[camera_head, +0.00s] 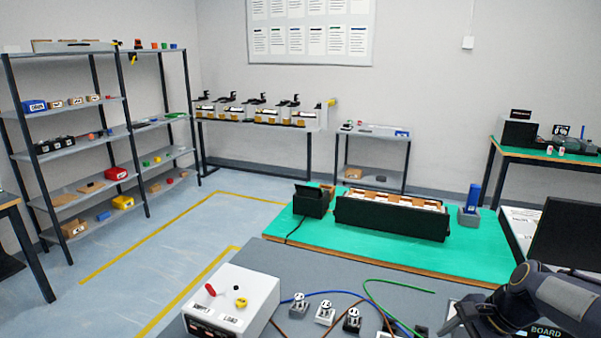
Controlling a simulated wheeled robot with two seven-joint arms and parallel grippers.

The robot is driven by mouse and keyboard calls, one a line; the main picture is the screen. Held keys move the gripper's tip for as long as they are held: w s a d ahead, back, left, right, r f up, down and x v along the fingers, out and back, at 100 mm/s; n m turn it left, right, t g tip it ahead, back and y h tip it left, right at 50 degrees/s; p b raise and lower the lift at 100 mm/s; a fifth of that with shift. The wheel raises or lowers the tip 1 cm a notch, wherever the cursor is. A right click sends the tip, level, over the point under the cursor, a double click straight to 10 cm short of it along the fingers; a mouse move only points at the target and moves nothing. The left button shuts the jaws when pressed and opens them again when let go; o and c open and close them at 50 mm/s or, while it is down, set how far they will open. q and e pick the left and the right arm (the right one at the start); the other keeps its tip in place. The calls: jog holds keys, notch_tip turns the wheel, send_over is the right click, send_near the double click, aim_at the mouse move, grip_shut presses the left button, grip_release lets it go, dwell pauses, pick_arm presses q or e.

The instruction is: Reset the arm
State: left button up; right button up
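My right arm (550,300), dark grey and black, shows at the lower right corner, bent over the grey table's right end. Dark parts at its left end (462,318) look like my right gripper, small and partly cut off by the bottom edge. I cannot tell whether its fingers are open or shut, and I see nothing clearly held in it. My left arm and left gripper are not in view.
The grey table (300,262) holds a white control box (232,305), several small switch-like parts and coloured wires. A dark monitor (565,235) stands close by my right arm. Shelves stand at left.

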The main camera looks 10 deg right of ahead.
jog(key=s+a+r+n+t, duration=0.2)
jog(key=s+a+n, duration=1.2)
jog(key=a, duration=0.3)
jog(key=shift+s+a+r+n, duration=0.2)
jog(key=shift+n, duration=0.7)
